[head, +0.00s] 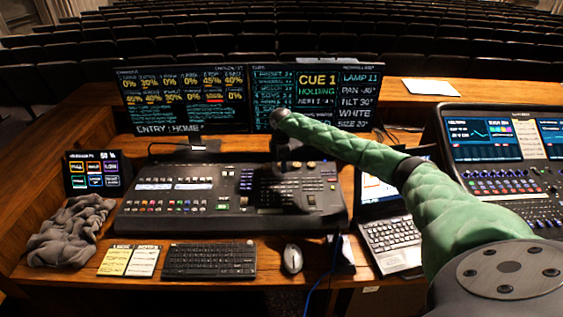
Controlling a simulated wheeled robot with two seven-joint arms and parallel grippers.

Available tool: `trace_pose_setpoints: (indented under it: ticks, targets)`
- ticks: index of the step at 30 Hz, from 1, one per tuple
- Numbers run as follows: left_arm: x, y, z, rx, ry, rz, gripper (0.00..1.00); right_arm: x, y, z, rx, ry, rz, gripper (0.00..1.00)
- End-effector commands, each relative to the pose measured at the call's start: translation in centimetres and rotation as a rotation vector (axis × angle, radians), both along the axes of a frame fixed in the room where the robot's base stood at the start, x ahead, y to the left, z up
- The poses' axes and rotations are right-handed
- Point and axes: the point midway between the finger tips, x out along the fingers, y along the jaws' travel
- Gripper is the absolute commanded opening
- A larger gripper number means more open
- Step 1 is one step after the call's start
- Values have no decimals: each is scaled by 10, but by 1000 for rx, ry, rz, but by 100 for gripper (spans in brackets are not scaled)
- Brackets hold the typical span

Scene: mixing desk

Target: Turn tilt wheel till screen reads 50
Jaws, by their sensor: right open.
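The right monitor (355,98) at the back of the desk reads "CUE 1 HOLDING" and, in its right column, what looks like "TILT 30°". The lighting console (170,205) lies in front of the monitors. My right arm reaches in from the right, and its dark gripper (287,165) points down over the console's right half. It is open; I see nothing held in it. I cannot make out the tilt wheel; the gripper and its shadow cover part of that panel. Whether the fingertips touch the console cannot be told. My left gripper is not in view.
A keyboard (209,260), a mouse (292,259) and sticky notes (129,261) lie along the front. A grey cloth (70,232) and a small screen (94,173) are at left. A laptop (391,240) and a second console (507,165) stand at right, near my arm.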

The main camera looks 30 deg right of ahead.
Motion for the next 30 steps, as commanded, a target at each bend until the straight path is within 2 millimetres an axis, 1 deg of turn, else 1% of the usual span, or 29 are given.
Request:
trace_pose_setpoints:
  ticks: [3,4,10,11,17,21,24,27,30]
  targets:
    - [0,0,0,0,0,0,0,0,0,0,0,0,0,53]
    - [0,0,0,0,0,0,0,0,0,0,0,0,0,49]
    - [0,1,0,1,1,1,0,0,0,0,0,0,0,10]
    - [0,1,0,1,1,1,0,0,0,0,0,0,0,8]
    - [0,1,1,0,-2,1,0,0,0,1,0,0,-14,8]
    - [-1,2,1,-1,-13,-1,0,0,0,2,0,0,-57,8]
    - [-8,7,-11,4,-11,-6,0,0,0,2,0,0,-111,8]
    - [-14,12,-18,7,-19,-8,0,0,0,3,1,0,-181,8]
    - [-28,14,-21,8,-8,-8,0,0,1,3,1,0,-260,8]
